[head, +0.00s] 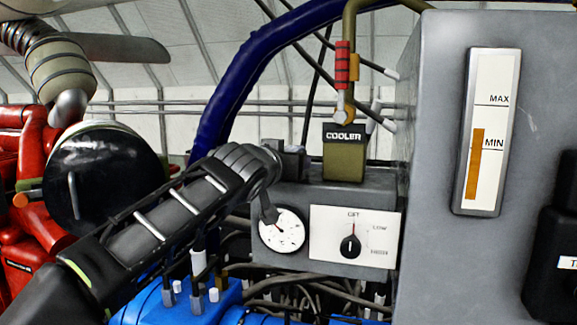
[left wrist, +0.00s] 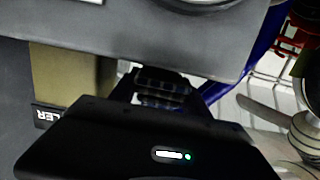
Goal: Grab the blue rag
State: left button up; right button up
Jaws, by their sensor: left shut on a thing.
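I make out no blue rag for certain in either view. My left gripper (head: 290,158) is at the top left edge of a grey control box (head: 382,195), just left of the olive COOLER block (head: 345,165). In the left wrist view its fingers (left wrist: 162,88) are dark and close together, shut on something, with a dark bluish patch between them. I cannot tell what is held. The COOLER block also shows there, upside down (left wrist: 70,72). My right gripper is not in view.
A round gauge (head: 282,230) and a selector dial panel (head: 354,235) are on the box front. A thick blue hose (head: 240,90) arches behind my left arm. A tall grey tank (head: 435,130) stands right. Blue machine parts (head: 180,305) lie below; red machinery (head: 40,155) stands left.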

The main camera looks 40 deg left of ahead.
pick_arm(q)
notch_tip(320, 180, up, 9)
jog(key=shift+f+p, duration=0.1)
jog(key=shift+p, duration=0.5)
